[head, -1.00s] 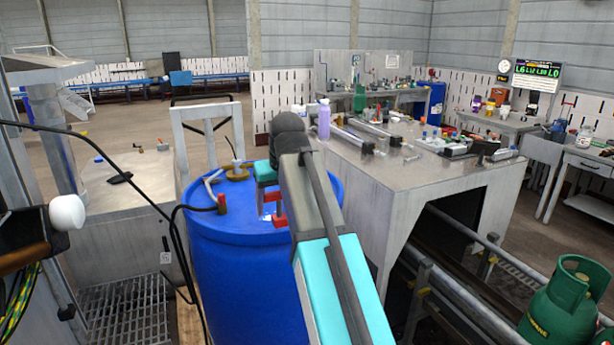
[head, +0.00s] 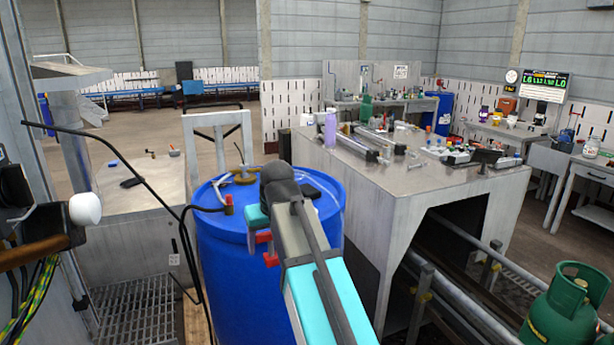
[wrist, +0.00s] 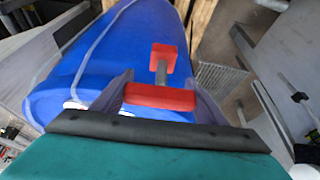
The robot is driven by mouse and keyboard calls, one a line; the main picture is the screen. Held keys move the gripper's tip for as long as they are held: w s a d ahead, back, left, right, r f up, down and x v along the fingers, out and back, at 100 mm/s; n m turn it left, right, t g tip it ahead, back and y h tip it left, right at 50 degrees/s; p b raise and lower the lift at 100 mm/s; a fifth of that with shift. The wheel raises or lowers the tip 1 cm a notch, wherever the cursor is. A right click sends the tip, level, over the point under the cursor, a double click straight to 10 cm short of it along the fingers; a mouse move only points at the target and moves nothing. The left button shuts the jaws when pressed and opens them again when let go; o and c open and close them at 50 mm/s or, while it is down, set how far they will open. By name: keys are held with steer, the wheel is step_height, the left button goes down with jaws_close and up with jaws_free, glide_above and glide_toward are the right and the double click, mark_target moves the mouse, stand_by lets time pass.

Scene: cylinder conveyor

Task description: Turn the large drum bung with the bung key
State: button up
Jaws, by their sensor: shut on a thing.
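The blue drum (head: 222,265) stands upright in front of me in the head view. My gripper (head: 262,237) is at its near upper side, below the rim. It is shut on a red and grey tool, the bung key (wrist: 160,97), held crosswise between the fingers. In the wrist view, a grey shank leads from the held red bar to a second red block (wrist: 168,57), with the drum's blue wall (wrist: 100,60) behind. A brass fitting (head: 240,178) sits toward the back of the lid. I cannot tell which fitting is the large bung; my arm hides part of the lid.
A smaller red-topped brass fitting (head: 228,204) with a black hose is at the lid's left. A dark flat object (head: 318,188) lies on the lid's right. A grey workbench (head: 375,175) stands close on the right. A green propane cylinder (head: 568,310) is at lower right.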

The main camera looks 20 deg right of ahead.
steer(key=a+f, duration=0.1)
steer(key=f, duration=0.2)
steer(key=s+a+f, duration=0.1)
steer(key=f, duration=0.1)
steer(key=shift+a, duration=0.35)
steer(key=shift+a, duration=0.15)
